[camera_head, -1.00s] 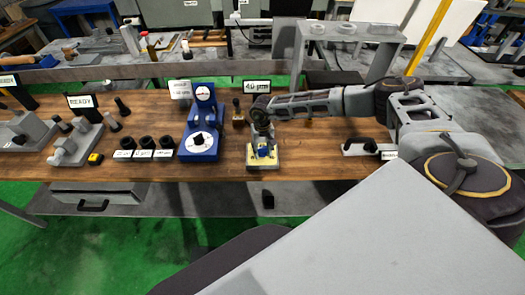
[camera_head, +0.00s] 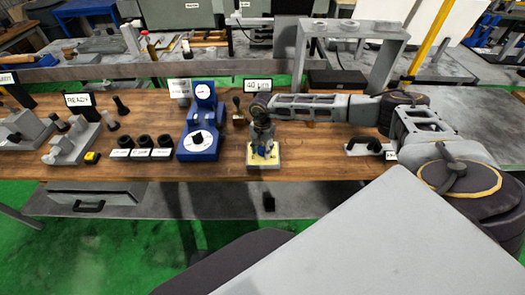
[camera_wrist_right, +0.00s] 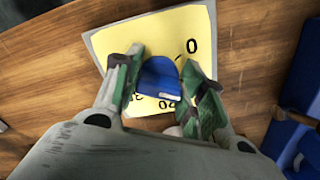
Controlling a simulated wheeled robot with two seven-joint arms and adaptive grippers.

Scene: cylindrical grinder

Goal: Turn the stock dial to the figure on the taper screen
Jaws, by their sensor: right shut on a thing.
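The stock dial is a yellow plate (camera_head: 273,164) with a blue knob. In the right wrist view the plate (camera_wrist_right: 118,38) shows a 0 and a 20; other figures are partly hidden. My right gripper (camera_head: 263,150) comes down over the dial from above. In the right wrist view its green-padded fingers (camera_wrist_right: 158,88) are shut on the blue knob (camera_wrist_right: 158,75), one on each side. The knob's pointer mark cannot be made out. The taper screen (camera_head: 258,84) stands behind the dial and reads 40 µm. My left gripper is not in view.
A blue device with a round white dial (camera_head: 196,141) stands just left of the stock dial. Several black ring-shaped parts (camera_head: 144,142) sit further left, near a READY sign (camera_head: 77,99). A black handle (camera_head: 373,146) lies to the right. Bare wood shows right of the dial.

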